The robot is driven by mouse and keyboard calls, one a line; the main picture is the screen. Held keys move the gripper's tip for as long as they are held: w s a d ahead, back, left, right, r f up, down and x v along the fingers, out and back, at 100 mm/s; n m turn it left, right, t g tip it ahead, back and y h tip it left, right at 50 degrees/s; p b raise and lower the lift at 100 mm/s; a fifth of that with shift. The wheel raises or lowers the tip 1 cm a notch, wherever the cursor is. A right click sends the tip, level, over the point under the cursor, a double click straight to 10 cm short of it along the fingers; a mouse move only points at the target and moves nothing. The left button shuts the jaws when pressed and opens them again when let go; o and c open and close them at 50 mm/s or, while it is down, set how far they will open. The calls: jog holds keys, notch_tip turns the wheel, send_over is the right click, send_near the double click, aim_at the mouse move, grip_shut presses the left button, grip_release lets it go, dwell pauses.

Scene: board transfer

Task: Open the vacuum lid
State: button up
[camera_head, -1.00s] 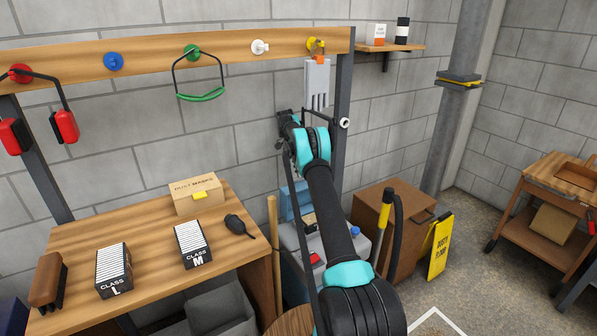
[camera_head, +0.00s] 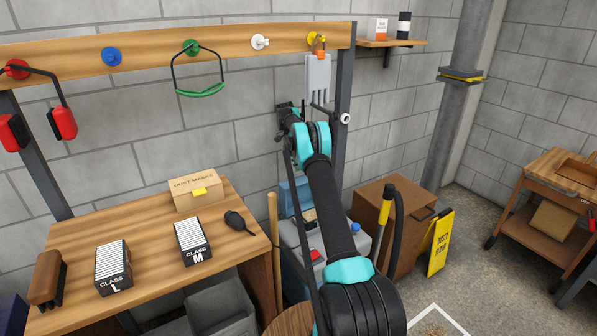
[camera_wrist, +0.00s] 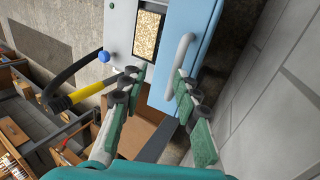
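The vacuum shows in the wrist view with a grey body (camera_wrist: 119,25), a window full of tan dust (camera_wrist: 147,35) and a light blue lid (camera_wrist: 205,25). A pale bar handle (camera_wrist: 181,58) stands on the lid. My gripper (camera_wrist: 157,88) is open, its green-padded fingers apart with nothing held. The handle's near end lies between the fingertips in the picture, closer to the right one; contact cannot be told. In the head view the vacuum body (camera_head: 296,238) and blue lid (camera_head: 289,196) are partly hidden by my arm, with my gripper (camera_head: 288,108) above them.
A black hose with a yellow grip (camera_head: 385,212) stands right of the vacuum, before a brown cabinet (camera_head: 377,190). A wooden bench (camera_head: 145,235) is at left. The block wall is close behind.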

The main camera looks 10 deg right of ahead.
notch_tip(320, 180, up, 7)
jog(key=shift+f, duration=0.15)
jog(key=shift+a, duration=0.1)
